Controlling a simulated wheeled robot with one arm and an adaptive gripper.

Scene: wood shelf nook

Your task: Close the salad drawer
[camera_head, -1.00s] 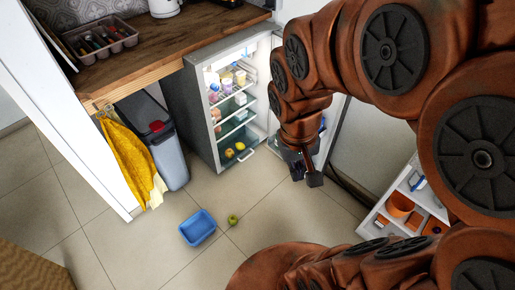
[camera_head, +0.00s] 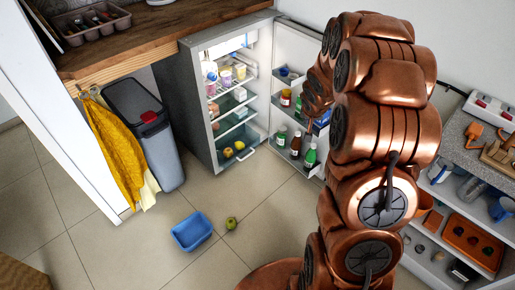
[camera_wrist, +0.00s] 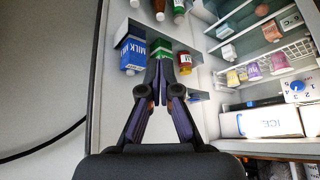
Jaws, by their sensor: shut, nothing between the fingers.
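The salad drawer (camera_head: 238,154) is the clear bin at the bottom of the open fridge (camera_head: 203,107), with yellow fruit in it and a white handle (camera_head: 247,149) at its front. It seems to stand pulled out a little. In the wrist view, my gripper (camera_wrist: 163,72) is shut and empty, in front of the fridge door's inner racks. A blue milk carton (camera_wrist: 131,52) and bottles are close to its fingertips; I cannot tell whether they touch. In the head view, the fingers are hidden near the open door (camera_head: 297,62), above and right of the drawer.
The fridge door stands open with several bottles in its racks. A grey bin (camera_head: 148,130) and yellow towel (camera_head: 112,148) are left of the fridge. A blue tub (camera_head: 192,231) and green apple (camera_head: 231,223) lie on the floor in front. A shelf unit (camera_head: 462,205) stands at right.

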